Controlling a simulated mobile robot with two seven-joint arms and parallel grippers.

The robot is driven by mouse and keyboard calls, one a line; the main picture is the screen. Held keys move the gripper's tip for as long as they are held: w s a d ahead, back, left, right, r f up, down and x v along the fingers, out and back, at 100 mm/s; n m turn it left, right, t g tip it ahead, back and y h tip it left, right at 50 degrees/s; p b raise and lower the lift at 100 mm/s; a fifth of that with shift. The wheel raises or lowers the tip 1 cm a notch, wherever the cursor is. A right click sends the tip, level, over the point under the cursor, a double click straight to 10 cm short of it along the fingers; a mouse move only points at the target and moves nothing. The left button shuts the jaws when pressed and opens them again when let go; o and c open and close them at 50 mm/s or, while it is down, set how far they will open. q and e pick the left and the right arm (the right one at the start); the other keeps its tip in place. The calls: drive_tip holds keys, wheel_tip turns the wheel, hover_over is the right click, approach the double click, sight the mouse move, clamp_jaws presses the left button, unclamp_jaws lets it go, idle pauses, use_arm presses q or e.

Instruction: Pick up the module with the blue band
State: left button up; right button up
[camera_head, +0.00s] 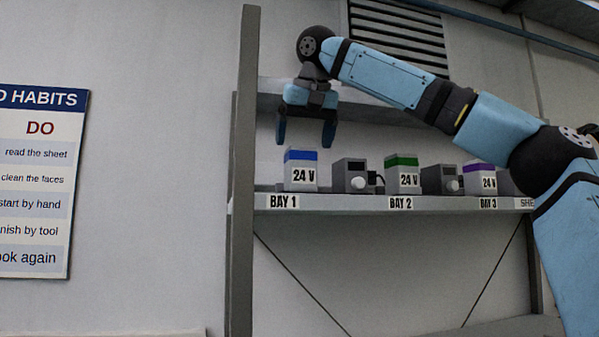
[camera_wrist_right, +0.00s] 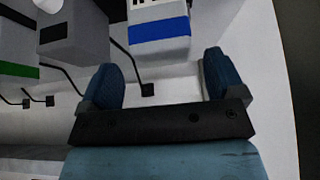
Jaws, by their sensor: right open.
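The module with the blue band (camera_head: 301,171) is a pale grey box marked 24 V. It stands on the shelf above the BAY 1 label in the head view. In the right wrist view the blue-banded module (camera_wrist_right: 158,32) shows at the top, beyond the fingertips. My right gripper (camera_head: 306,143) is open and points down just above the module, with nothing between its fingers. In the right wrist view my right gripper's fingers (camera_wrist_right: 168,72) are apart, with the module ahead of the gap. My left gripper is not in view.
A dark grey unit with a white knob (camera_head: 350,177) stands right of the blue-banded module. Green-banded (camera_head: 402,172) and purple-banded (camera_head: 480,180) modules stand farther right on the shelf (camera_head: 345,203). An upright post (camera_head: 243,170) is close on the left. An upper shelf (camera_head: 385,112) runs behind my gripper.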

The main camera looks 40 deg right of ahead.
sight(299, 158)
drive_tip(key=p+x, duration=0.1)
drive_tip(key=x, duration=0.3)
drive_tip(key=shift+w+a+f, duration=0.1)
drive_tip(key=shift+w+f, duration=0.15)
drive_tip(key=shift+w, duration=0.05)
drive_tip(key=shift+w+d+f, duration=0.2)
drive_tip(key=shift+w+f, duration=0.05)
drive_tip(key=shift+f, duration=0.05)
drive_tip(key=shift+s+a+r, duration=0.1)
drive_tip(key=shift+s+a, duration=0.05)
drive_tip(key=shift+s, duration=0.05)
drive_tip(key=shift+c, duration=1.1)
drive_tip(key=c, duration=0.9)
drive_tip(key=shift+r, duration=0.1)
